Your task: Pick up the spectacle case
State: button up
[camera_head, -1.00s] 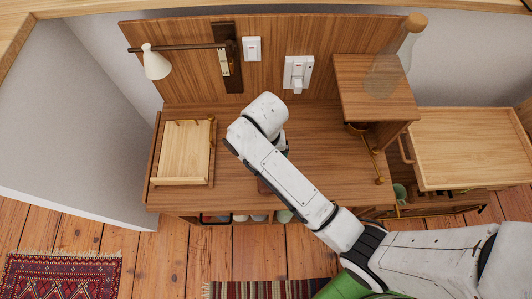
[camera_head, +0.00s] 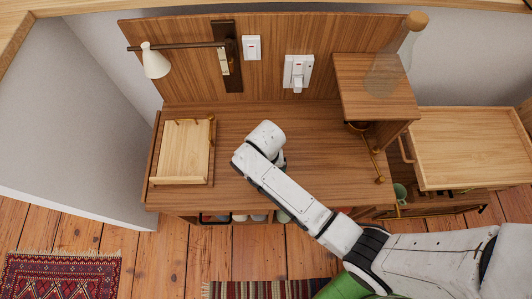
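No spectacle case can be made out in the head view; my arm covers part of the desk where it could be. My arm reaches in from the lower right over the desk top (camera_head: 225,140). My gripper (camera_head: 281,160) is mostly hidden below the white wrist, over the middle of the desk. Its fingertips do not show, so I cannot tell whether it holds anything.
A wooden tray (camera_head: 183,180) with brass rails sits at the desk's left end. A raised shelf (camera_head: 376,85) with a glass bottle (camera_head: 391,65) stands at the right. A white lamp (camera_head: 155,62) hangs at the back left. The desk's back middle is clear.

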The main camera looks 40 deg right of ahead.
jog(key=c, duration=1)
jog(key=shift+c, duration=0.4)
jog(key=shift+r, duration=0.2)
